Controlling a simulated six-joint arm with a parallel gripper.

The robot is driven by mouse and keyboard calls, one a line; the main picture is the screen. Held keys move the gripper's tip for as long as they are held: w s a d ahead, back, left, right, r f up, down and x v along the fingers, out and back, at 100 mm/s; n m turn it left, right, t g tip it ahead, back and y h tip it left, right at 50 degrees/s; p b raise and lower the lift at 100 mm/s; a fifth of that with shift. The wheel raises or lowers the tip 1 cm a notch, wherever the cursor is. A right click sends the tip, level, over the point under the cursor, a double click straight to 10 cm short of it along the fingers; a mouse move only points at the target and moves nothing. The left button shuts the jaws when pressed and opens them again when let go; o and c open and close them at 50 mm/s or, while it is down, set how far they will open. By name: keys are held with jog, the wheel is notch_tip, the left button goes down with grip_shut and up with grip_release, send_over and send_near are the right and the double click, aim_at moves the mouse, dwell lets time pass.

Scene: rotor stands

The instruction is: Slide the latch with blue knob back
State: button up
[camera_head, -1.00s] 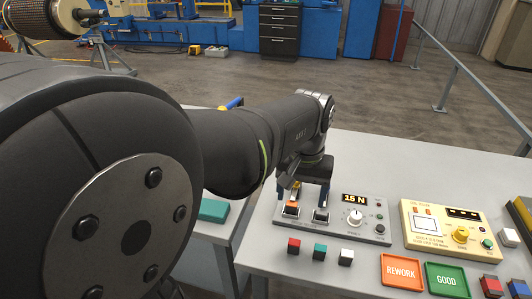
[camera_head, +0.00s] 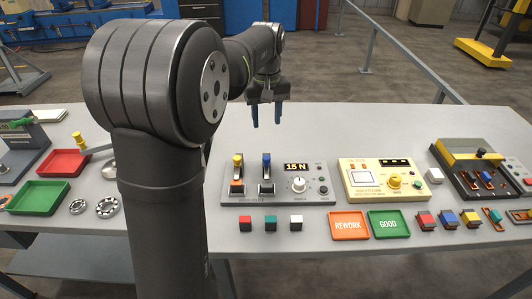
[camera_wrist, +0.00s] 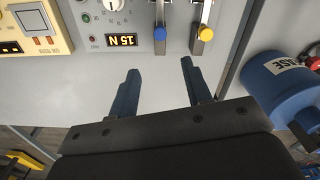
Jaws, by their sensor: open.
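The latch with the blue knob (camera_head: 266,158) is on the grey panel, to the right of a similar latch with a yellow knob (camera_head: 238,160). Both knobs are at the panel's far edge. In the wrist view the blue knob (camera_wrist: 160,33) and the yellow knob (camera_wrist: 206,34) lie beyond my fingertips. My gripper (camera_head: 267,119) is open and empty, above the table behind the panel. In the wrist view my gripper (camera_wrist: 160,68) has its fingers well apart, and the blue knob lines up with the gap. Neither finger appears to touch it.
The grey panel (camera_head: 216,201) also carries a display reading 15 N and a white dial (camera_head: 298,185). A cream device (camera_head: 352,193) stands right of it. Red, teal and white cubes lie in front. The table behind the panel is clear.

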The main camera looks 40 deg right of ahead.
aim_at(267, 157)
notch_tip(267, 157, down, 13)
jog(key=shift+f, duration=0.15)
